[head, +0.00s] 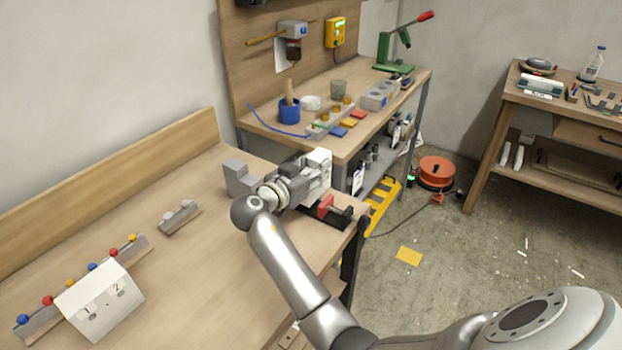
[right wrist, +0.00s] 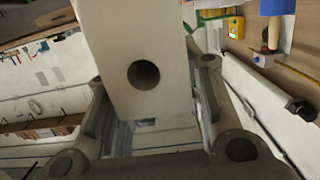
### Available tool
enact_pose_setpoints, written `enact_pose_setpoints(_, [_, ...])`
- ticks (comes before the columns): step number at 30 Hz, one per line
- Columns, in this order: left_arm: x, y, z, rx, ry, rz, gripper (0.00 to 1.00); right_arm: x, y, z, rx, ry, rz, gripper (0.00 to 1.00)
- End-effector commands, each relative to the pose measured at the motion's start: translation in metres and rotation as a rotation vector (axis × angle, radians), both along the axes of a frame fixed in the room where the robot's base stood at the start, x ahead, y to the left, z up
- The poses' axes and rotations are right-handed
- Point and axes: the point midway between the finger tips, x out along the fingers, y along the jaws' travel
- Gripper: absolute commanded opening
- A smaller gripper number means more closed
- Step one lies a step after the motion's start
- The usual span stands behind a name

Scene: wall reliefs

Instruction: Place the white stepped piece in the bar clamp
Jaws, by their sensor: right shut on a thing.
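My right gripper (head: 303,182) is over the far right corner of the near bench, shut on the white stepped piece (head: 320,160). In the right wrist view the piece (right wrist: 130,35) is between the fingers and shows a round dark hole in its face. The bar clamp (head: 328,208), with red and black parts, is at the bench edge just below and beside the gripper. The gripper partly hides the clamp, and I cannot tell whether the piece touches it. My left gripper is not in view.
A grey stepped block (head: 238,178) stands just left of the gripper. A small grey piece (head: 180,217), a rail with coloured balls (head: 113,252) and a white box marked 1 and 2 (head: 100,300) are on the left. The bench's middle is clear. A second bench (head: 345,145) stands behind.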

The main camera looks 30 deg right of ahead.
Motion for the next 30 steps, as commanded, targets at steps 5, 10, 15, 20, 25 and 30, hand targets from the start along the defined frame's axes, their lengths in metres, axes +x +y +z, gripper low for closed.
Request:
enact_pose_setpoints(5, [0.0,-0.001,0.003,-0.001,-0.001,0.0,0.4,0.006,0.004,-0.011,-0.001,0.003,0.0,0.06])
enact_pose_setpoints(10, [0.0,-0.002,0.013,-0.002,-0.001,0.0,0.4,0.006,0.004,-0.033,-0.002,0.002,0.0,0.06])
enact_pose_setpoints(15, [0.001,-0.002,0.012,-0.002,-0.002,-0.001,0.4,0.006,0.004,-0.038,-0.001,-0.003,0.001,0.06])
enact_pose_setpoints(20, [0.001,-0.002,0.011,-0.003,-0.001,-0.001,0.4,0.006,0.004,-0.039,0.0,-0.002,0.001,0.06])
enact_pose_setpoints(25, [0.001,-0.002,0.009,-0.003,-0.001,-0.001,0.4,0.005,0.004,-0.041,0.0,0.0,0.001,0.43])
enact_pose_setpoints(30, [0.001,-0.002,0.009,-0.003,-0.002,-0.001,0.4,0.005,0.004,-0.041,0.001,0.0,0.001,0.57])
